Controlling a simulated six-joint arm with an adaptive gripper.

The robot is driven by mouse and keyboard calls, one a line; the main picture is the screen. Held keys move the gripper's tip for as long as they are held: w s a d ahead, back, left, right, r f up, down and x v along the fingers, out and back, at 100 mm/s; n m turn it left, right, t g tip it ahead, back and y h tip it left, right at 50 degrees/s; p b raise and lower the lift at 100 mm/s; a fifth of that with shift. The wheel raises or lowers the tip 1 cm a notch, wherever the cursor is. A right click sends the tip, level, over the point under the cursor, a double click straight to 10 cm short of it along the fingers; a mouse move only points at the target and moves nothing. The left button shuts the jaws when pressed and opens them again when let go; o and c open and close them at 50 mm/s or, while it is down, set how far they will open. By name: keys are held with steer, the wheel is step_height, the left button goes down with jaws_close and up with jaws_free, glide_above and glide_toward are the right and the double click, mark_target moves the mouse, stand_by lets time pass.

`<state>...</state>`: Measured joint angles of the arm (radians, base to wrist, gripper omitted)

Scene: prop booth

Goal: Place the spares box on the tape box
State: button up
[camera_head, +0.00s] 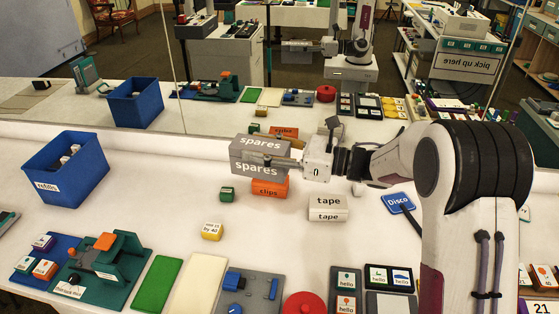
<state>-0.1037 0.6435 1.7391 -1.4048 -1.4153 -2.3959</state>
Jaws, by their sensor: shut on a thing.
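The grey spares box (250,170) is held in my gripper (272,161), which reaches in from the right and is shut on it. The spares box is upright, with its label facing the camera. It appears just above or behind the orange clips box (270,188); I cannot tell whether they touch. The white tape box (327,208) stands on the table to the lower right of the spares box, apart from it. Its top is bare.
A blue refills bin (66,181) stands at the left. A small green block (227,194) and a yellow block (211,231) are nearby. A blue disc sign (398,203) lies right of the tape box. A mirror behind reflects the table.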

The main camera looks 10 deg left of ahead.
steer(key=w+d+f+m+t, duration=0.1)
steer(key=w+d+f+t, duration=0.1)
steer(key=w+d+f, duration=0.3)
steer(key=w+d+f+m+t+h, duration=0.1)
steer(key=w+d+f, duration=0.5)
steer(key=d, duration=0.7)
steer(key=shift+f+m+t, duration=0.3)
steer(key=shift+m+t, duration=0.3)
steer(key=shift+t, duration=0.3)
steer(key=shift+f, duration=0.15)
glide_above(328, 209)
step_height(328, 209, down, 6)
steer(key=shift+f, duration=1.85)
steer(key=shift+f, duration=0.15)
